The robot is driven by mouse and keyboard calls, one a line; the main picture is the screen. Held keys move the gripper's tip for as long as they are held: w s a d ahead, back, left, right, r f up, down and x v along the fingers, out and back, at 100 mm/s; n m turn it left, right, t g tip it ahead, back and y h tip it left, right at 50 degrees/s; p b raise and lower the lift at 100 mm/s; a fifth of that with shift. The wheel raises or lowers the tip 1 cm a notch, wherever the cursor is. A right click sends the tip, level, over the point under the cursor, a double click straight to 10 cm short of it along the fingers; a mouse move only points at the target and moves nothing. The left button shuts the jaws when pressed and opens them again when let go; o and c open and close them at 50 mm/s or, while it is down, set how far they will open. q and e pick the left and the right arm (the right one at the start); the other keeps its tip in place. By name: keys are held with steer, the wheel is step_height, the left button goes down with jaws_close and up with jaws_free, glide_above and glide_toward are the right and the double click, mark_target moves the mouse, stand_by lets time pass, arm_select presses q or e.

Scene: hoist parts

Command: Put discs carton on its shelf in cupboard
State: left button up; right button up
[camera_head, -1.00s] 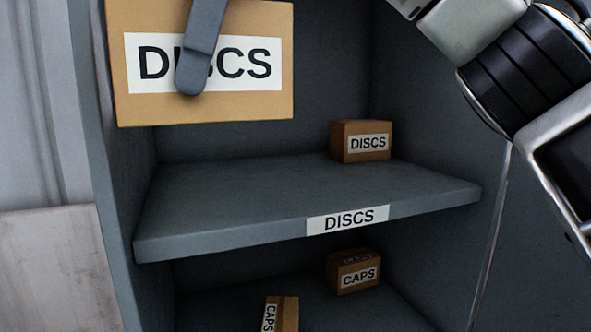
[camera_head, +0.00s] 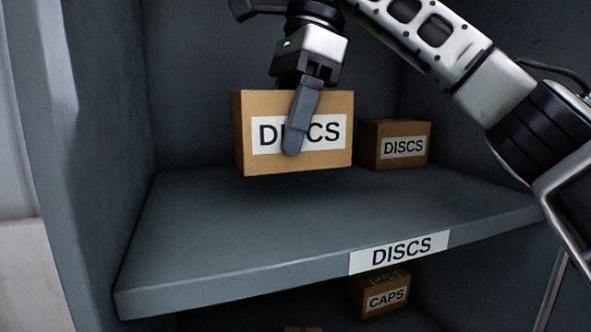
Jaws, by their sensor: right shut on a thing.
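My right gripper (camera_head: 297,140) is shut on a brown discs carton (camera_head: 245,158) with a white DISCS label, one finger lying across its front face. The carton is upright inside the cupboard, above the left-middle part of the grey shelf (camera_head: 200,255) whose front edge bears a DISCS label (camera_head: 398,252). A dark shadow lies under the carton; it appears slightly above the shelf, but I cannot tell the exact gap. The other finger is hidden behind the carton. My left gripper is not in view.
A second DISCS carton (camera_head: 415,132) stands on the same shelf, just right of the held one and further back. A CAPS carton (camera_head: 385,306) stands on the shelf below.

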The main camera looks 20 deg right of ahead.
mark_target(295, 166)
steer(key=shift+w+d+f, duration=0.3)
steer(key=shift+d+f, duration=0.05)
steer(key=shift+f, duration=0.15)
steer(key=shift+w+d+f, duration=0.25)
steer(key=shift+d+f, duration=0.1)
steer(key=shift+f, duration=0.1)
step_height(295, 166, down, 3)
steer(key=shift+w+d+f, duration=0.15)
steer(key=shift+f, duration=0.05)
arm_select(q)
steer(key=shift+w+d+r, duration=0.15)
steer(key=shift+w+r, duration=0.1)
arm_select(e)
steer(key=shift+f, duration=0.1)
steer(key=shift+f, duration=0.15)
steer(key=o, duration=1.2)
